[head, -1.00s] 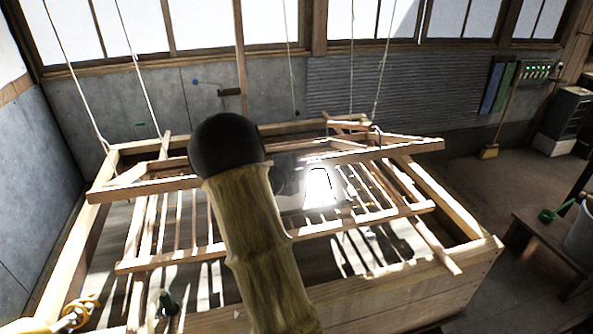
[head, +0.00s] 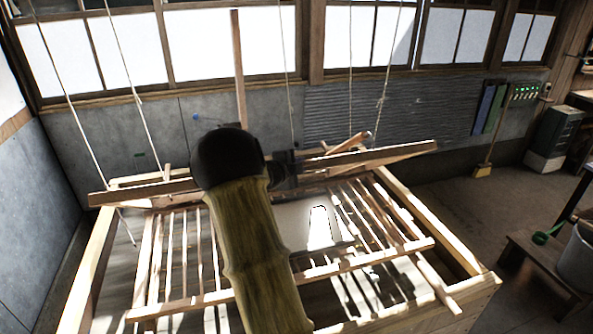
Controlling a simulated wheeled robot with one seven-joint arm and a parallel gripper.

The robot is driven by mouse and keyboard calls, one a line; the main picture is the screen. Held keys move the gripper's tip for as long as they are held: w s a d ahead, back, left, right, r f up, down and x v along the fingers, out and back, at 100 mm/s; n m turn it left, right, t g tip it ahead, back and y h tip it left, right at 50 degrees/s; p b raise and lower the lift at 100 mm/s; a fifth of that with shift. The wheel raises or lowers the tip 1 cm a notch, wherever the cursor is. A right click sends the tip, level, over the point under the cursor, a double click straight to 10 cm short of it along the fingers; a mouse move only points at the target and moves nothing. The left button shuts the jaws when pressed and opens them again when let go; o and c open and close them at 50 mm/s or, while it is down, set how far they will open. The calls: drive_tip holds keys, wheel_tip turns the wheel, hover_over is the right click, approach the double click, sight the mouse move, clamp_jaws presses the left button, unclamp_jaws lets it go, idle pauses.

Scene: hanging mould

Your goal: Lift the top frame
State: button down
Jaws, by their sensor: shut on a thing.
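The top frame (head: 345,160) shows as a long wooden rail running across the picture, hung from white cords near its ends. It stands up from the slatted frame below, with a gap visible under its right part. The slatted lower frame (head: 388,257) lies over the wooden vat (head: 440,306), its slats and front rail in sunlight. My gripper (head: 288,160), dark and small, is at the middle of the top frame's rail and is shut on it. The bamboo-like link of my arm hides part of the rail, the slats and most of my gripper.
An upright wooden post (head: 239,70) stands behind the vat, before the windows. Cords (head: 388,70) hang down over the vat. A bench (head: 540,262) with a green ladle (head: 541,238) and a bucket (head: 577,257) is at the right. The floor between is clear.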

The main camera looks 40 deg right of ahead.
drive_tip(key=shift+w+d+r, duration=0.25)
drive_tip(key=shift+w+r, duration=0.25)
drive_tip(key=shift+r, duration=0.1)
drive_tip(key=c, duration=1.4)
unclamp_jaws()
drive_tip(key=shift+o, duration=0.2)
drive_tip(key=shift+a, duration=0.1)
drive_tip(key=b+v, duration=0.4)
drive_tip(key=v, duration=1.3)
